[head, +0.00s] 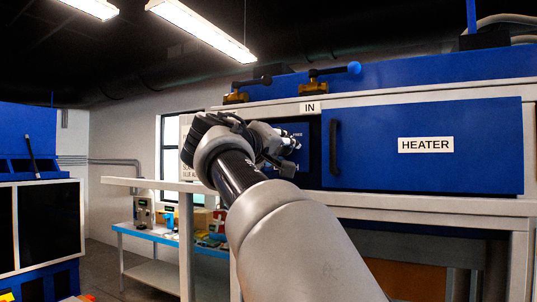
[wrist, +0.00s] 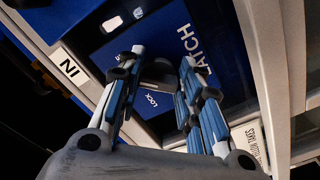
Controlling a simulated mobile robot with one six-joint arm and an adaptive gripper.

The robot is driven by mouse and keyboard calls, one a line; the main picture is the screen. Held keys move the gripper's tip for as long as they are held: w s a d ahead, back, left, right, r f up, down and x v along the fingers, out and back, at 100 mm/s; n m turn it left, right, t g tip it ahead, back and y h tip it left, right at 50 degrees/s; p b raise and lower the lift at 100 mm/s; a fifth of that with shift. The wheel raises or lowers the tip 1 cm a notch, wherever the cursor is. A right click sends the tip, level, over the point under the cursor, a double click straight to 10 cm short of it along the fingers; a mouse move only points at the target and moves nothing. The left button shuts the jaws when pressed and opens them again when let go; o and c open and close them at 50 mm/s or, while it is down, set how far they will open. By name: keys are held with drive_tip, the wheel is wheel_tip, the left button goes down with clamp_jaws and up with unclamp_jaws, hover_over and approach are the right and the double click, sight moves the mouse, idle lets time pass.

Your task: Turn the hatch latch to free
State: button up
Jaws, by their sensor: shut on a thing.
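The blue hatch panel (wrist: 215,30) carries the words LATCH and LOCK in the wrist view. In the head view, the same panel (head: 311,165) shows beside my gripper, left of the HEATER door. The dark latch handle (wrist: 158,74) sits between my fingers on the panel, near the LOCK mark. My gripper (wrist: 162,66) has its blue-padded fingers on either side of the handle and is shut on it. In the head view my gripper (head: 292,142) reaches the panel and hides the latch. The latch's exact angle is hard to tell.
The blue HEATER door (head: 455,170) with a dark vertical handle (head: 334,147) is right of my gripper. An IN sign (head: 310,107) and brass valves with levers (head: 318,80) are above. A pale shelf (head: 150,184) and a bench (head: 150,235) stand left.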

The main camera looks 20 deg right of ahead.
idle(0.4)
drive_tip(key=o, duration=1.1)
drive_tip(key=shift+c, duration=0.2)
drive_tip(key=v, duration=1.2)
